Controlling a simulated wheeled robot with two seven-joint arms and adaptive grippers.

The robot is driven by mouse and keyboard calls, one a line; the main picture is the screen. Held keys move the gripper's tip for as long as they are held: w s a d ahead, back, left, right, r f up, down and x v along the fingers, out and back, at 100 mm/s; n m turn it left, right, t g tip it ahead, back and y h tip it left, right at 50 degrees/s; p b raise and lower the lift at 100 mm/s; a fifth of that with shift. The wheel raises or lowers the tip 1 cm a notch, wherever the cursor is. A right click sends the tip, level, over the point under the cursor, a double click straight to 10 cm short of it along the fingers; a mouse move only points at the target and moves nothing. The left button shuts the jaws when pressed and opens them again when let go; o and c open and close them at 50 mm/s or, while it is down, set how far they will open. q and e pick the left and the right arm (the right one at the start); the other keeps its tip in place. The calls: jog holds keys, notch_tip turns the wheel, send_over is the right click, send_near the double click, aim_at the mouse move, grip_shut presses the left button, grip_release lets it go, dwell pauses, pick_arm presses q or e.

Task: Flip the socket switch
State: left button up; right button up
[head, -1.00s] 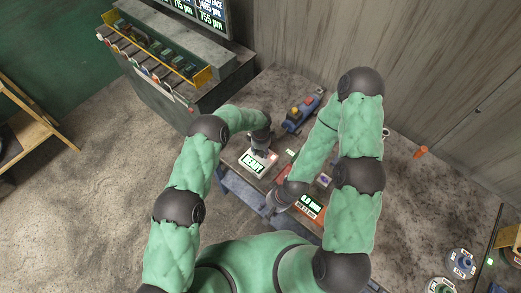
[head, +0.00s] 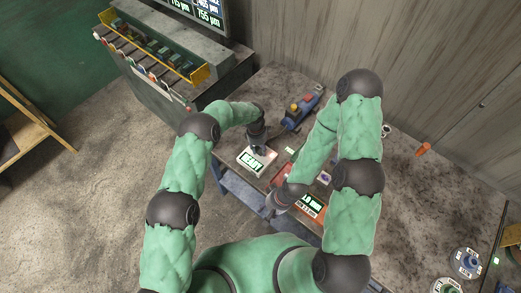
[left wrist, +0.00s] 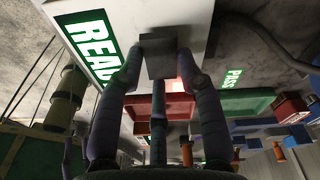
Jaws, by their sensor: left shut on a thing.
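A white box with a green READY display (head: 251,162) sits on the workbench. My left gripper (head: 259,149) is down at the box's upper side. In the left wrist view, the fingers of my left gripper (left wrist: 163,58) are shut on a dark grey block-like switch (left wrist: 160,68) at the box face, beside the READY display (left wrist: 88,45). A reddish glow shows by the right fingertip. My right gripper (head: 272,206) hangs near the bench's front edge, beside a red device with a lit display (head: 311,205). Its fingers are too small to judge.
A blue device with red and orange knobs (head: 301,110) stands behind the box. A grey cabinet with a yellow-edged rack (head: 160,60) stands at upper left. A wooden wall closes off the back right. An orange object (head: 424,149) lies on the right of the surface.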

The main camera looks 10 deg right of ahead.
pick_arm(q)
jog(key=shift+w+a+r, duration=0.25)
jog(key=shift+w+r, duration=0.1)
jog(key=shift+w, duration=0.35)
jog(key=o, duration=1)
jog(key=shift+c, duration=0.2)
jog(key=shift+o, duration=0.8)
jog(key=shift+w+a+f, duration=0.15)
jog(key=shift+a+f, duration=0.05)
jog(key=shift+s+d+f, duration=0.1)
jog(key=shift+s+d, duration=0.1)
jog(key=shift+s, duration=0.15)
notch_tip(320, 180, up, 12)
jog(key=w+a, duration=0.1)
jog(key=shift+f, duration=0.1)
